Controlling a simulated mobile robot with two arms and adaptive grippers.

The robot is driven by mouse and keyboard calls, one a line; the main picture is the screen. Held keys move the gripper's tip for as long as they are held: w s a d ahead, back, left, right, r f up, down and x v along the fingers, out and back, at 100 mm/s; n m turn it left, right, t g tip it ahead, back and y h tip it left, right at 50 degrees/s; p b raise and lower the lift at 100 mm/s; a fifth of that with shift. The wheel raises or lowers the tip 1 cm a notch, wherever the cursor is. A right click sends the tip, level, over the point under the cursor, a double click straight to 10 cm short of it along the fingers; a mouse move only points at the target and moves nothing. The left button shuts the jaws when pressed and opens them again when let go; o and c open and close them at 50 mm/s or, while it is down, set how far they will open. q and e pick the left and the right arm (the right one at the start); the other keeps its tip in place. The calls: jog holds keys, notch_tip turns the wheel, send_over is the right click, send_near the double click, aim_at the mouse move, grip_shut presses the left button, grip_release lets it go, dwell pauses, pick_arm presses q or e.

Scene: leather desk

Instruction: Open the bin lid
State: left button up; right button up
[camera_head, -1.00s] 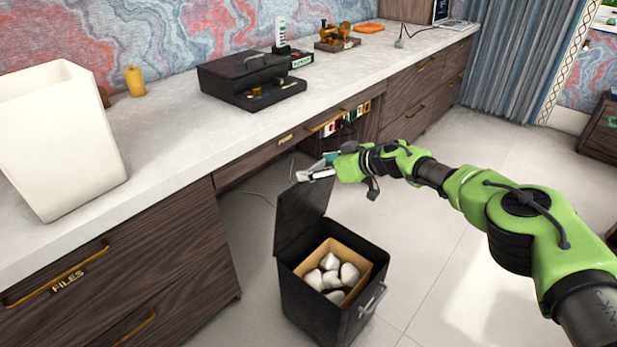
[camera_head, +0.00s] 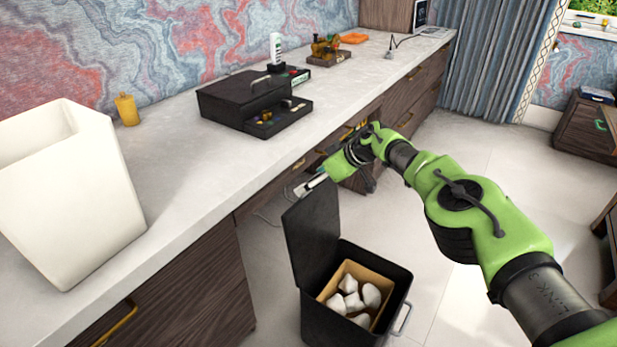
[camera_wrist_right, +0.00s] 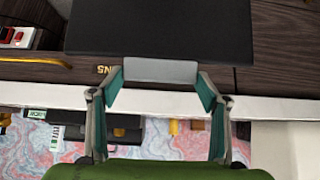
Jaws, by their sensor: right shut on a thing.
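The dark bin (camera_head: 338,326) stands on the floor in front of the desk, at the lower middle of the head view. Its lid (camera_head: 313,238) is raised and stands roughly upright on the bin's left side. The lid also fills the upper middle of the right wrist view (camera_wrist_right: 160,28). White crumpled lumps (camera_head: 352,298) lie in a tan inner box (camera_head: 384,275) inside the bin. My left gripper is not in view.
The long desk (camera_head: 190,180) with wooden drawers runs close behind the lid. A white tapered container (camera_head: 70,200), a yellow bottle (camera_head: 127,109) and a black box (camera_head: 245,97) stand on it. The tiled floor (camera_head: 450,290) right of the bin is clear.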

dwell(0.4)
jog(key=o, duration=1.6)
jog(key=shift+d, duration=0.1)
jog(key=shift+v, duration=6)
